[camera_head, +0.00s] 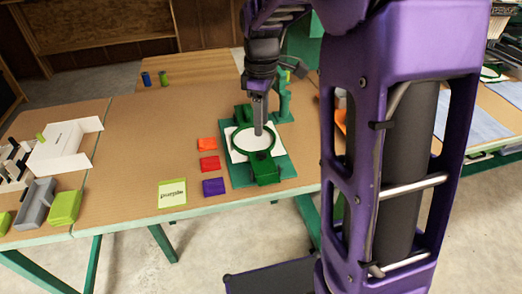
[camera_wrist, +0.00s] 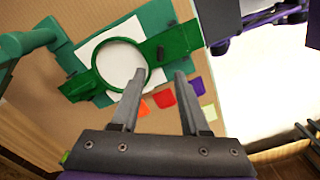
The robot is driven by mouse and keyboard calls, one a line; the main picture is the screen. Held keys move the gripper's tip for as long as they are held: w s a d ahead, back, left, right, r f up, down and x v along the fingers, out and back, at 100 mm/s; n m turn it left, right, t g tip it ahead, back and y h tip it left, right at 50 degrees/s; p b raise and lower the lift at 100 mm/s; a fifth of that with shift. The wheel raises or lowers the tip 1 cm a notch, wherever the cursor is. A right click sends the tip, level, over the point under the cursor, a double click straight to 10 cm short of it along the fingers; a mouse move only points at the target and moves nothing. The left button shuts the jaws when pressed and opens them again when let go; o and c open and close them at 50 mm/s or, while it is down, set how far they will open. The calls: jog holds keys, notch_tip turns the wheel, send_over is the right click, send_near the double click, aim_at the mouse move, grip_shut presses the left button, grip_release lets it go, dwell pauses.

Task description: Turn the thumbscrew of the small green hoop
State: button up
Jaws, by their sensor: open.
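The small green hoop (camera_head: 271,137) lies around a white sheet on a green base plate (camera_head: 285,166) on the table. In the wrist view the hoop (camera_wrist: 95,72) is a ring with a green block (camera_wrist: 172,44) at its side. A small dark piece (camera_wrist: 160,53) on that block may be the thumbscrew; it is too small to be sure. My gripper (camera_wrist: 159,76) is open and empty, its fingers apart and pointing towards the block. In the head view my gripper (camera_head: 259,130) hangs over the hoop; whether it touches anything is unclear.
Orange (camera_head: 207,144), red (camera_head: 209,163) and purple (camera_head: 214,187) pieces lie left of the plate, near a "purple" card (camera_head: 172,193). A green post (camera_head: 284,100) stands behind the hoop. A grey tray (camera_head: 36,203) and white box (camera_head: 62,147) are at far left.

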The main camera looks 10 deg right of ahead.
aim_at(261, 153)
notch_tip(261, 153, down, 9)
jog(key=shift+f+b, duration=0.2)
jog(key=shift+b, duration=0.6)
grip_shut()
